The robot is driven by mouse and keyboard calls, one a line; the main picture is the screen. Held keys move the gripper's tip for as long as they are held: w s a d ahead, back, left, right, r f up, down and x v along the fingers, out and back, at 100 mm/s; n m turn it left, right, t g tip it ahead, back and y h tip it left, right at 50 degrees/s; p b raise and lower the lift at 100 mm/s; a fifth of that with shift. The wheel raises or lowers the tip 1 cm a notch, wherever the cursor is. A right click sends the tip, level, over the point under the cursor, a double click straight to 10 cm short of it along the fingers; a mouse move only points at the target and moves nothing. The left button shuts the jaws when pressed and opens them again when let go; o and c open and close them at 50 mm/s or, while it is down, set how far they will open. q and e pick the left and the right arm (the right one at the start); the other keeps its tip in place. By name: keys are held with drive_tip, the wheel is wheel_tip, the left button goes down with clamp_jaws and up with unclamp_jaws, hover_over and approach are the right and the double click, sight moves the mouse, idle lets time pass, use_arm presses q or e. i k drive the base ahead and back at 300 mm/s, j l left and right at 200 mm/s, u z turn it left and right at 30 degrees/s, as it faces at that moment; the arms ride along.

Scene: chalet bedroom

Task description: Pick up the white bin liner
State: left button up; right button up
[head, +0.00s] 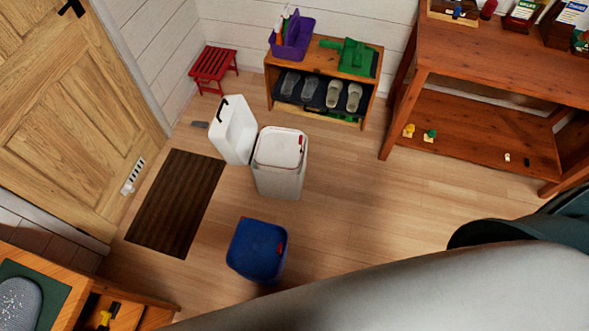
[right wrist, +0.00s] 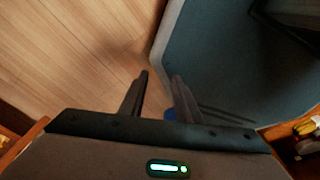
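A white bin (head: 279,180) stands upright on the floor in the middle of the head view, with a pale top and a small red mark at its right edge. A white box-like piece with a black handle (head: 236,135) stands tilted beside it on the left; I cannot tell whether this piece or the bin's inside is the liner. My right gripper (right wrist: 160,76) shows in the right wrist view, its fingers apart with nothing held between them. My left gripper is not in view.
A blue bin (head: 257,252) stands in front of the white bin. A dark mat (head: 176,204) lies left. Behind are a shoe rack (head: 373,102) and red stool (head: 213,66). A wooden shelf table (head: 491,50) stands right. Floor right of the bins is clear.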

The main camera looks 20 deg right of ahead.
sight(278, 150)
drive_tip(key=i+l+z, duration=0.2)
drive_tip(key=l, duration=0.15)
drive_tip(key=l+z, duration=0.2)
drive_tip(key=l, duration=0.15)
drive_tip(key=i+l+z, duration=0.55)
drive_tip(key=i+j, duration=0.05)
